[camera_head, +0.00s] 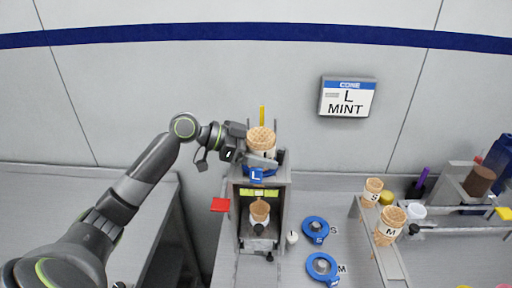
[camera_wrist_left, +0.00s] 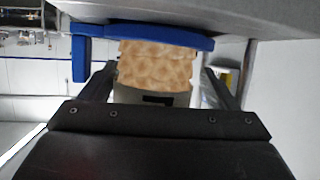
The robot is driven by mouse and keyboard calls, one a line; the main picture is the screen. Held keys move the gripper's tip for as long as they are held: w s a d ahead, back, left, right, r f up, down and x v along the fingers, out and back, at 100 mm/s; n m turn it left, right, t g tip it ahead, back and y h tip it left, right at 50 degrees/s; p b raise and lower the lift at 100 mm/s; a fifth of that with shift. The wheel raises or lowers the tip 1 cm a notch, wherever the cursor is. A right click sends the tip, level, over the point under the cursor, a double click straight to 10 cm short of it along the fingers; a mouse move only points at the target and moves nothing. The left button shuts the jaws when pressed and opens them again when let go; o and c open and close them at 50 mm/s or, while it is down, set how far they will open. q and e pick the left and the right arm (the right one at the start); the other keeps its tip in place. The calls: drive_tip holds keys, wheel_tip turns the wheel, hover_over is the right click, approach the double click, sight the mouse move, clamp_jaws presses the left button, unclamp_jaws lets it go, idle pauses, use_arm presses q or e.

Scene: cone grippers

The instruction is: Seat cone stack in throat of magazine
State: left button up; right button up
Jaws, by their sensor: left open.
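The cone stack (camera_head: 261,138) is tan with a waffle texture and stands upright at the top of the magazine (camera_head: 238,205). A blue ring marked L (camera_head: 257,175) sits around the magazine top just below it. My left gripper (camera_head: 262,160) reaches in from the left at the stack, its fingers open on either side. In the left wrist view the waffle stack (camera_wrist_left: 155,65) shows between the two fingers (camera_wrist_left: 160,88), against the blue ring (camera_wrist_left: 160,35). The lower end of the stack is hidden in the head view. My right gripper does not show.
Another cone (camera_head: 260,211) stands inside the magazine's lower opening. Blue rings marked S (camera_head: 316,228) and M (camera_head: 322,266) lie to its right. Cones marked S (camera_head: 373,190) and M (camera_head: 390,225) stand in a rack farther right.

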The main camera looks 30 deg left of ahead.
use_arm(q)
drive_tip(key=shift+s+f, duration=0.1)
drive_tip(key=shift+a, duration=0.25)
drive_tip(key=v, duration=1.7)
drive_tip(key=shift+r, duration=0.25)
drive_tip(key=shift+d, duration=0.15)
idle(0.4)
